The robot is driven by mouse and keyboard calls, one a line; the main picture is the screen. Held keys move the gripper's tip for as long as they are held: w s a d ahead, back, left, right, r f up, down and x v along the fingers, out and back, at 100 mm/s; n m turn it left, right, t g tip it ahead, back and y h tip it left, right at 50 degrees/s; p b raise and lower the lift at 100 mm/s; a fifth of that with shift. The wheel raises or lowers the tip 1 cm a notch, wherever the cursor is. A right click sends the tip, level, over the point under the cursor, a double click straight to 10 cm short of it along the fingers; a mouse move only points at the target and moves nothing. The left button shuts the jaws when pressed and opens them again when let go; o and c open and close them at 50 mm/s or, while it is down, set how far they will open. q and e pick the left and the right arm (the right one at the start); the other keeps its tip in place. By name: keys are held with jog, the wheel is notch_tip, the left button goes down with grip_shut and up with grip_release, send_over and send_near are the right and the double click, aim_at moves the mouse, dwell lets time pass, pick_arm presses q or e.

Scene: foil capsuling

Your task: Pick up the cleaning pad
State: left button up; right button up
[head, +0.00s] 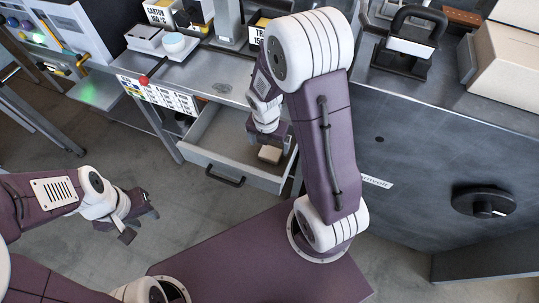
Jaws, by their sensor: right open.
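A small block-shaped pad (270,154), pale on top and brown below, lies inside the open drawer (222,164) near its right side. I take it to be the cleaning pad. My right gripper (269,146) points down into the drawer, open, directly over the pad. Its fingers hide part of the pad's far side, and I cannot tell whether they touch it. My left gripper (140,223) hangs over the floor to the left of the drawer, away from the bench. It holds nothing that I can see, and its jaw opening is unclear.
The drawer's front with a dark handle (225,175) faces me. A dark grey cabinet with a round knob (483,201) stands at right. A red button (144,80) sits on the bench edge. Floor at left is clear.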

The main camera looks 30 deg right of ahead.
aim_at(270, 153)
jog(key=shift+s+f, duration=0.1)
jog(key=shift+f, duration=0.3)
jog(key=f+b, duration=0.2)
jog(key=f, duration=0.2)
jog(key=shift+d+f+b, duration=0.2)
jog(key=shift+b, duration=0.1)
jog(key=shift+r, duration=0.1)
jog(key=shift+c, duration=1.2)
jog(key=c, duration=1.2)
notch_tip(270, 153, up, 9)
jog(key=p, duration=0.4)
jog(key=shift+r, duration=0.5)
